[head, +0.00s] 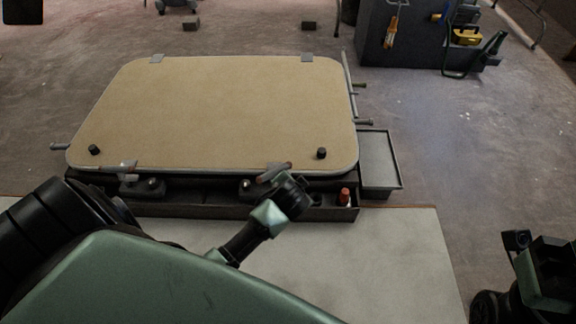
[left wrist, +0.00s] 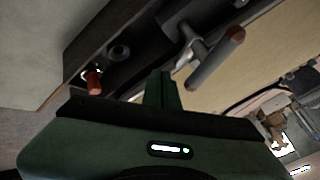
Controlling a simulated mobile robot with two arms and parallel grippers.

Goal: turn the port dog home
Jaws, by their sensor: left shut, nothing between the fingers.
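A tan hatch panel (head: 225,105) with rounded corners lies in front of me. Two dogs with grey levers sit along its near edge, a left dog (head: 127,168) and a right dog (head: 273,172). No marking shows which is the port one. My left gripper (head: 296,190) is just beside the right dog and partly hides it. In the left wrist view the shut fingers (left wrist: 166,88) hold nothing. A grey dog lever (left wrist: 208,68) with an orange-brown end lies just beyond them, seemingly apart. My right gripper (head: 530,260) is at the lower right, its fingers unclear.
A dark trough (head: 215,208) runs under the near edge and holds a red-topped item (head: 344,197). A grey tray (head: 378,160) is at its right. Black knobs (head: 322,153) stand on the panel. A pale bench top (head: 390,250) lies nearer me.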

